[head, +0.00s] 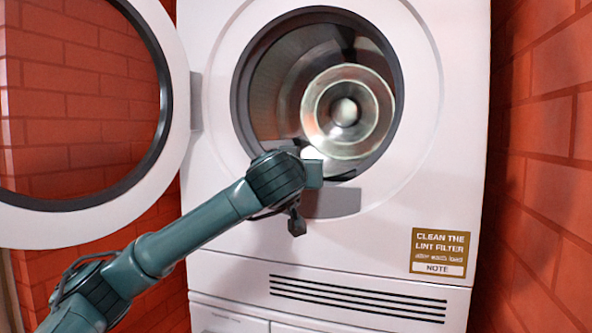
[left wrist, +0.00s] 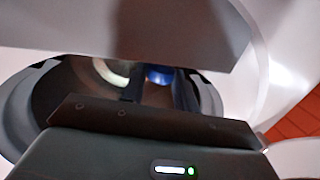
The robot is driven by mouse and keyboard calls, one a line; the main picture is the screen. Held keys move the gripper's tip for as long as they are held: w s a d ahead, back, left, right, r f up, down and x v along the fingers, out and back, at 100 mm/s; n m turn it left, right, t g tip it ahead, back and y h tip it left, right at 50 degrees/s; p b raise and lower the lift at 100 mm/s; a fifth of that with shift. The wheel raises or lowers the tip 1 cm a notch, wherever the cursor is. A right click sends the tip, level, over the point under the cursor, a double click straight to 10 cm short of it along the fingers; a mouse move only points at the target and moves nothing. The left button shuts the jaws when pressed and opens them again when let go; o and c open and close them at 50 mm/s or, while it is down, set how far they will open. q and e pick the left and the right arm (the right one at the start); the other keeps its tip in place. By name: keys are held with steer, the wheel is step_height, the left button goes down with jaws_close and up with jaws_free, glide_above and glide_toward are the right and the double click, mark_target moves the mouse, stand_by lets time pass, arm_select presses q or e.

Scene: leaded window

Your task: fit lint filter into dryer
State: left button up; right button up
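The dryer (head: 225,215) is white, and its round opening has a dark rim (head: 238,80). My left gripper (head: 314,170) is at the lower edge of this opening, its tip partly hidden by my wrist. In the left wrist view two dark finger-like shapes (left wrist: 160,88) point into the opening; whether they hold something is unclear. A thin black strip (head: 358,174) lies along the lower rim beside the gripper. A grey rectangular patch (head: 335,204) is just below; I cannot tell whether it is a plate or a shadow. I cannot clearly identify the lint filter. My right gripper is not in view.
The round dryer door (head: 175,150) stands open on the left. The metal drum (head: 347,112) looks empty. A gold label (head: 440,252) about cleaning the lint filter and a dark vent grille (head: 355,299) are lower on the front. Red brick walls (head: 540,150) close in the sides.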

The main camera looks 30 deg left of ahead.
arm_select(q)
steer(key=o, duration=0.5)
steer(key=shift+s, duration=0.1)
steer(key=shift+v, duration=6.55)
